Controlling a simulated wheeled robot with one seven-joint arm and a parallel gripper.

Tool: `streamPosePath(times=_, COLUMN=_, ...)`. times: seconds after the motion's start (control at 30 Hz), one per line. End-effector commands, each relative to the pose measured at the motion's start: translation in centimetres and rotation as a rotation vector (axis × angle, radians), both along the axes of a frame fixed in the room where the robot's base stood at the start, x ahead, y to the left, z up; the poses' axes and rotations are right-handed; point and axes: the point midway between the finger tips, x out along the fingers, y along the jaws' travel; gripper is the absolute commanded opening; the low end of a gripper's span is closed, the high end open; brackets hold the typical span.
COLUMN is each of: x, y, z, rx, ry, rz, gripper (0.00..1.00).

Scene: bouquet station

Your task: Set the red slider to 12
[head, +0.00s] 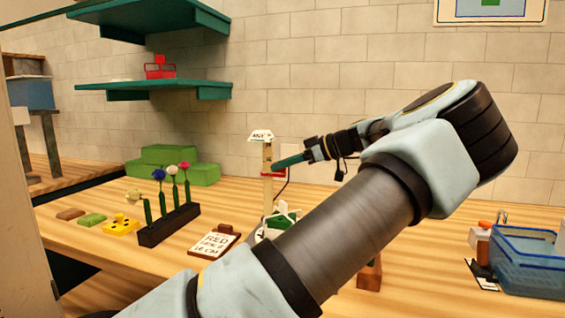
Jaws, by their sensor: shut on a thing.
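The red slider (267,175) is a small red band partway up a pale upright post (267,198) that stands on the wooden table. A small white sign (261,136) tops the post. My gripper (276,165) reaches in from the right with its teal fingers shut at the slider, which they partly cover. The post's scale is too small to read, so the slider's value cannot be told. A white card (213,244) on a brown stand begins with "RED"; its lower lines are hard to read.
A dark rack (168,225) holds several flowers left of the post. A yellow block (121,225) and a green block (92,220) lie farther left. Green steps (175,165) stand behind. A blue clear bin (530,262) is at the right. Teal shelves (155,87) hang above.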

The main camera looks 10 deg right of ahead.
Motion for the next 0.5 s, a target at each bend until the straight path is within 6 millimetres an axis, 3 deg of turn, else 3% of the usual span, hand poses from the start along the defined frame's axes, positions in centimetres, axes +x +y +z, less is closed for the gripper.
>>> streamPosePath(times=0.03, x=-0.02, y=-0.03, z=-1.34, rx=0.0, ry=0.001, rz=0.0, gripper=0.0)
streamPosePath(times=0.1, x=-0.01, y=-0.02, z=-1.79, rx=0.0, ry=0.0, rz=-0.001, gripper=0.0)
streamPosePath(times=0.4, x=-0.07, y=-0.04, z=-1.92, rx=-0.002, ry=0.004, rz=0.0, gripper=0.0)
streamPosePath(times=0.43, x=-0.07, y=-0.03, z=-1.95, rx=-0.003, ry=0.005, rz=0.001, gripper=0.26)
streamPosePath(times=0.5, x=-0.07, y=-0.02, z=-1.9, rx=-0.002, ry=0.004, rz=0.001, gripper=0.34)
